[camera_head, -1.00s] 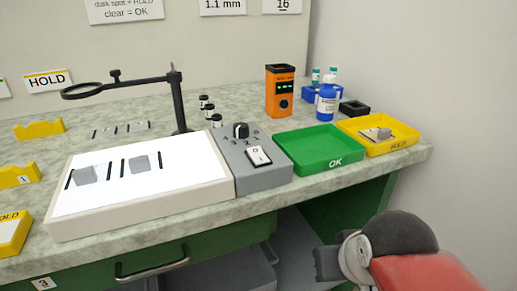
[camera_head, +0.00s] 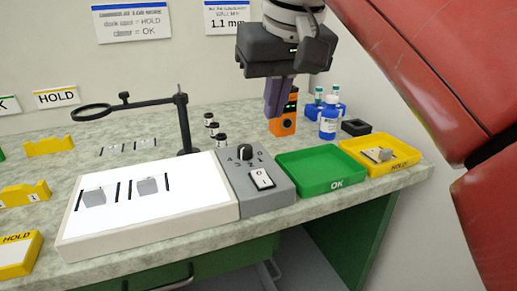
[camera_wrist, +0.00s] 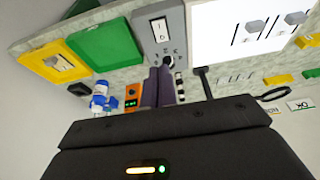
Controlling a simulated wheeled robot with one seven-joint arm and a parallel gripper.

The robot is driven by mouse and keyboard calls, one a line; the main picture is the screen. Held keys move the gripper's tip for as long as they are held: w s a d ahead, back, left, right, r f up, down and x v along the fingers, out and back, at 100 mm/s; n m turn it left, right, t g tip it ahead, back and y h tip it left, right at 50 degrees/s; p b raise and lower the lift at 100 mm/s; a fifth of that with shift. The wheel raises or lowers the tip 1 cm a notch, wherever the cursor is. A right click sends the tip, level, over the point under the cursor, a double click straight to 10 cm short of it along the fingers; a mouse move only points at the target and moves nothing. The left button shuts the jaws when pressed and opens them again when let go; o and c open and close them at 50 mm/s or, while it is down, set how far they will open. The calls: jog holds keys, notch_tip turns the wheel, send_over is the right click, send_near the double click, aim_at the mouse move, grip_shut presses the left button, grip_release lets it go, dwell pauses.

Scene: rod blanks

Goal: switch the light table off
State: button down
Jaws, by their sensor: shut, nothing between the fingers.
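The light table (camera_head: 150,205) is a white panel in a pale frame on the bench, glowing bright white, with small grey blocks and dark rods on it. Its grey control box (camera_head: 270,190) joins its right side and carries a black rotary knob (camera_head: 245,152) and a white rocker switch (camera_head: 262,179). The switch also shows in the wrist view (camera_wrist: 160,28), and the knob (camera_wrist: 168,60) is there too. My gripper (camera_head: 276,110) is shut and empty. It points down in the air above the back of the bench, in front of part of the orange device, apart from the switch.
A green OK tray (camera_head: 336,184) and a yellow HOLD tray (camera_head: 405,163) stand right of the control box. An orange device (camera_head: 285,124), a blue-labelled bottle (camera_head: 328,122) and small vials stand behind. A magnifier stand (camera_head: 183,125) rises behind the light table.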

jog(key=shift+a+r, duration=0.25)
jog(key=shift+r, duration=0.35)
jog(key=b, duration=0.3)
send_near(259, 172)
jog(key=x, duration=0.5)
jog(key=shift+w, duration=0.15)
jog(key=shift+w+a+f, duration=0.1)
jog(key=shift+f, duration=0.6)
